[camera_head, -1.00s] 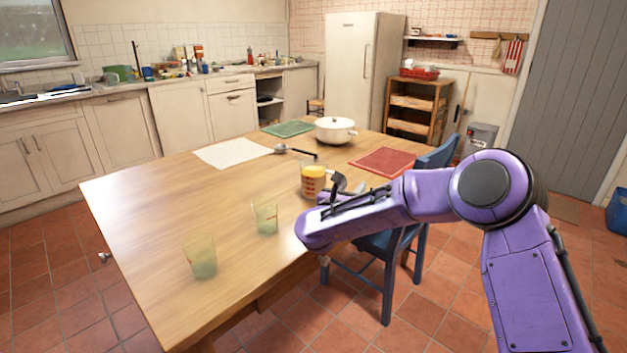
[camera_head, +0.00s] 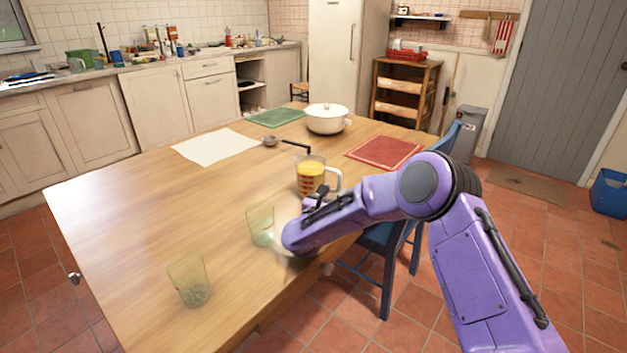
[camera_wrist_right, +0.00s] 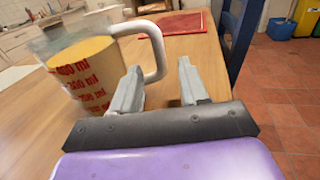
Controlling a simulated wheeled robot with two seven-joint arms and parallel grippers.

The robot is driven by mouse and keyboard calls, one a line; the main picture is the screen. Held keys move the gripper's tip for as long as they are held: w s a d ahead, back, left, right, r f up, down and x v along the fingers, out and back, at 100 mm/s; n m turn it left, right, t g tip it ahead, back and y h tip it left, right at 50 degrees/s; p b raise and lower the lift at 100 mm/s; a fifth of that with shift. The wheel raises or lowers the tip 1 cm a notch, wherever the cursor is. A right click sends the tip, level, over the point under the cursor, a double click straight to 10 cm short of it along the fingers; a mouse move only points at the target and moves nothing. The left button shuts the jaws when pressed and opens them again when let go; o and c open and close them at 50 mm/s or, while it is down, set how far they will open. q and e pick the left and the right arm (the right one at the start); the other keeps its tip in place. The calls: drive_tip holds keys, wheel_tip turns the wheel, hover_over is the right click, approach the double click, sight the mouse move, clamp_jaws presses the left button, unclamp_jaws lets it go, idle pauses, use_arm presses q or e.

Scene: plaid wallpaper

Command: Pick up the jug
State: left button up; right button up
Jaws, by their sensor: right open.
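The jug (camera_head: 310,178) is clear with red markings and holds something yellow-orange. It stands upright on the wooden table, its white handle on the right. In the right wrist view the jug (camera_wrist_right: 85,75) fills the upper left, and its handle (camera_wrist_right: 158,52) curves down just beyond the fingers. My right gripper (camera_wrist_right: 160,82) is open and empty. Its left finger is close to the handle; I cannot tell whether they touch. In the head view my right arm's purple wrist is in front of the jug, and the fingers (camera_head: 318,196) are hard to make out. My left gripper is not in view.
Two greenish glasses (camera_head: 261,224) (camera_head: 188,280) stand near the table's front. A ladle (camera_head: 285,143), a white pot (camera_head: 327,118), a red mat (camera_head: 383,153), a green mat (camera_head: 276,117) and a white mat (camera_head: 214,146) lie behind. A blue chair (camera_head: 395,240) is at the right edge.

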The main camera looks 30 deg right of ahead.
sight(338, 185)
drive_tip(key=x, duration=0.6)
drive_tip(key=shift+d, duration=0.15)
clamp_jaws()
drive_tip(key=shift+r, duration=0.1)
drive_tip(key=shift+r, duration=0.15)
